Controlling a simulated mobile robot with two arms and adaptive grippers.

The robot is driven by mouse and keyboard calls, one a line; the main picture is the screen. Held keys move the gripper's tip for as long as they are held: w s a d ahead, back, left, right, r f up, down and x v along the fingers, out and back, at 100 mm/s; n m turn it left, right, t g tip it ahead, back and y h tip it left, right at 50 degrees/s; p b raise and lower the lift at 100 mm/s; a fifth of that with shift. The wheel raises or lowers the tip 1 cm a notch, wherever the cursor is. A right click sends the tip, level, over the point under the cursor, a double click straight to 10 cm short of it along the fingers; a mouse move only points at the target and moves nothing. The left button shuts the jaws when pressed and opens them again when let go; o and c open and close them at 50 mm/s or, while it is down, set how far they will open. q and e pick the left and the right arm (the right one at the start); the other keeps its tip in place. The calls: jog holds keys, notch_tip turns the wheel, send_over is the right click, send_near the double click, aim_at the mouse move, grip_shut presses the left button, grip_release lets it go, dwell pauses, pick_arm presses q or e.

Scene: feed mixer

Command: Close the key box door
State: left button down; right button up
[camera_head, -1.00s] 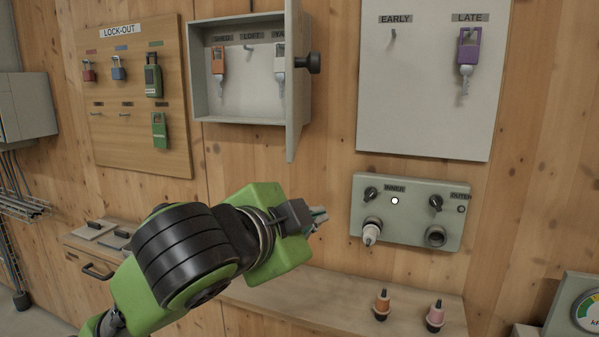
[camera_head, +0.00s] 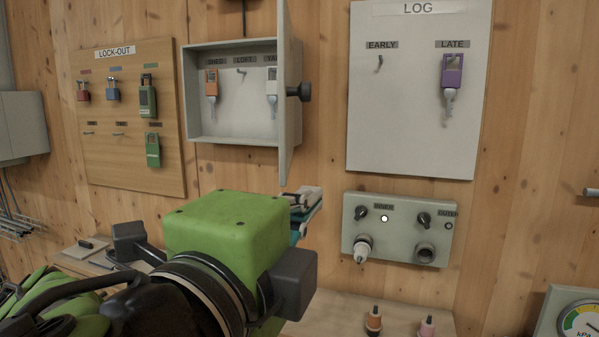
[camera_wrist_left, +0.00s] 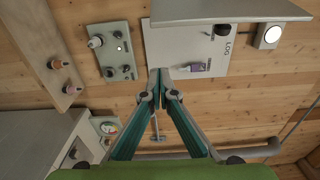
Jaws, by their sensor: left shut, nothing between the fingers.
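The grey key box (camera_head: 191,100) is fixed to the wooden wall in the head view. Its door (camera_head: 284,120) stands open on the right side, seen nearly edge-on and sticking out from the wall. A dark round knob (camera_head: 300,92) is on the door's right face. Inside, an orange key tag (camera_head: 211,83) and a white key tag (camera_head: 271,84) hang on hooks. My left gripper (camera_head: 313,193) is below and slightly right of the door's lower end, apart from it in the picture. Its fingers (camera_wrist_left: 159,80) are shut and empty in the left wrist view. My right gripper is out of view.
The log board (camera_head: 410,130) with a purple key tag (camera_head: 452,72) is right of the door. A switch panel (camera_head: 397,232) is below it. The lock-out board (camera_head: 122,160) with padlocks is left of the box. A ledge (camera_head: 340,310) holds two plugs.

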pick_arm(q)
jog(key=w+a+p, duration=0.2)
jog(key=w+p, duration=0.1)
jog(key=w, duration=0.3)
jog(key=shift+w+p, duration=0.35)
jog(key=shift+p, duration=0.05)
jog(key=shift+f, duration=0.1)
dwell(0.3)
